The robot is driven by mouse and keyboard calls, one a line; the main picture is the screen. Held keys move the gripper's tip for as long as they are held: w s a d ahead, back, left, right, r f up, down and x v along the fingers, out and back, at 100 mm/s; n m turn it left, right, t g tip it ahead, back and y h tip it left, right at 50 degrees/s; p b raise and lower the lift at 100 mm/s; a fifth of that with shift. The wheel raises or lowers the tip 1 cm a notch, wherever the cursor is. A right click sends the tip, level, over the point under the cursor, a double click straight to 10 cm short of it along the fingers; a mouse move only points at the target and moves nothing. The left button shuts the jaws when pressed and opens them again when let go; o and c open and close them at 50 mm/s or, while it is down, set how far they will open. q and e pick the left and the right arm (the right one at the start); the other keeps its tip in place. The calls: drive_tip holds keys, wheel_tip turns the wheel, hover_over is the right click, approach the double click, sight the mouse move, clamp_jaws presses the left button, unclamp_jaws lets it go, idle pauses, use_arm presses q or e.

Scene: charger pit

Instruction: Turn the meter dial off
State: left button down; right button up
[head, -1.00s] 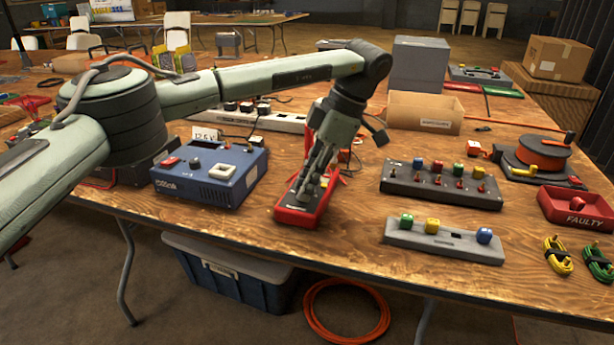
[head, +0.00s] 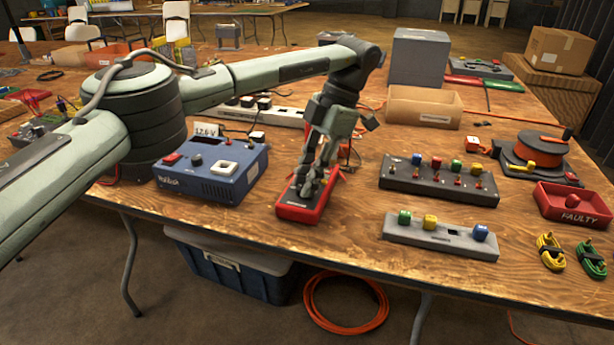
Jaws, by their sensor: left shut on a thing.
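A red and dark grey handheld meter (head: 298,211) lies on the wooden table near its front edge. My left gripper (head: 307,190) points down over it, with its fingers low on the meter's face. The fingers are closed together there and cover the dial, so the dial and its setting are hidden. My right gripper is not in the head view.
A blue charger box (head: 222,180) stands left of the meter. A dark switch panel (head: 438,186), a grey block holder (head: 405,233) and a red FAULTY tray (head: 570,205) are to the right. Bare table lies around the meter's right side.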

use_arm(q)
drive_tip(key=c, duration=1.3)
unclamp_jaws()
drive_tip(key=shift+v, duration=3.8)
